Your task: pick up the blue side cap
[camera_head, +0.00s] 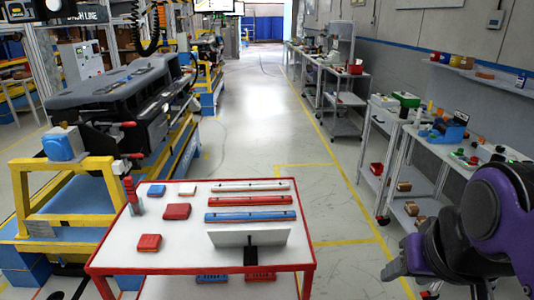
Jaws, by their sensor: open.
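A small blue piece (156,190) lies flat near the far left corner of a white cart top (187,247) with a red rim. It looks like the blue side cap, but it is too small for me to make out its details. A white piece (187,190) lies just right of it, apart from it. My gripper (392,268) is at the lower right, beyond the cart's right edge and well away from the blue piece. It is open, and I see nothing in it; its fingers show only partly.
The cart also carries red blocks (148,243), white, red and blue bars (250,216), a dark-handled plate (248,238) and an upright red-topped tool (130,190). A dashboard (130,95) stands left on yellow framing. Floor is clear beyond the cart; shelves (365,150) line the right.

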